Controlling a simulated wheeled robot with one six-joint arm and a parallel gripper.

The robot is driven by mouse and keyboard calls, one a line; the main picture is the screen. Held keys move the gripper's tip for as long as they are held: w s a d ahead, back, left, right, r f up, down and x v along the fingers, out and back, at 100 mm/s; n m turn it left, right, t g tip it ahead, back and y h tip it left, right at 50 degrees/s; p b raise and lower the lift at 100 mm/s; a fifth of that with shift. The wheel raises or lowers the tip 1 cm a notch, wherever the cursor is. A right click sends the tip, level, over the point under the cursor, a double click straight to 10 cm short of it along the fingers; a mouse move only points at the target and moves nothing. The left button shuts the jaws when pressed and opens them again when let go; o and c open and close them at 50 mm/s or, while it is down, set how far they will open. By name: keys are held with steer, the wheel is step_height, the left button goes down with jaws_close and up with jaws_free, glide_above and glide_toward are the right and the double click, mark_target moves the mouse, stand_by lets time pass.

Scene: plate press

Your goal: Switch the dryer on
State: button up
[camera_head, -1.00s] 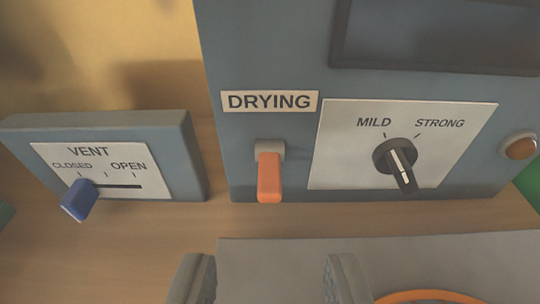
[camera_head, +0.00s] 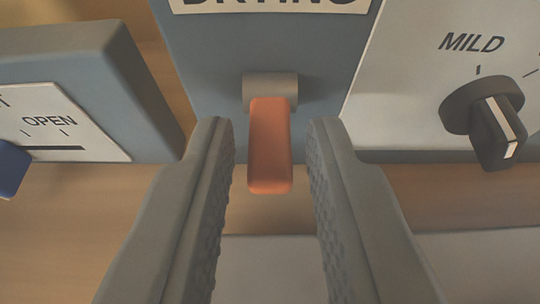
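The dryer is a blue-grey box (camera_head: 210,60) with a partly cut-off DRYING label (camera_head: 270,3) at the top edge. Below the label an orange lever (camera_head: 270,150) hangs downward from a grey mount (camera_head: 270,88). My gripper (camera_head: 272,135) is open, with one finger on each side of the lever. A gap shows between the lever and each finger, so neither appears to touch it. The lever's free end points down and toward me.
To the right is a black knob (camera_head: 485,115) on a white panel with the word MILD. To the left stands the vent box (camera_head: 130,90) with a blue slider handle (camera_head: 10,170) at the picture's edge. A wooden surface (camera_head: 70,230) lies below.

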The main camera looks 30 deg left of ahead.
jaws_close()
steer(key=shift+r, duration=0.15)
steer(key=shift+w+a+r+g+h, duration=0.2)
steer(key=shift+r+g+h, duration=0.3)
steer(key=shift+g, duration=0.4)
steer(key=shift+w+a+r+g+h, duration=0.15)
steer(key=shift+r+g+h, duration=0.1)
steer(key=shift+g+h, duration=0.5)
steer(key=shift+o, duration=1.9)
jaws_free()
steer(key=shift+d, duration=0.1)
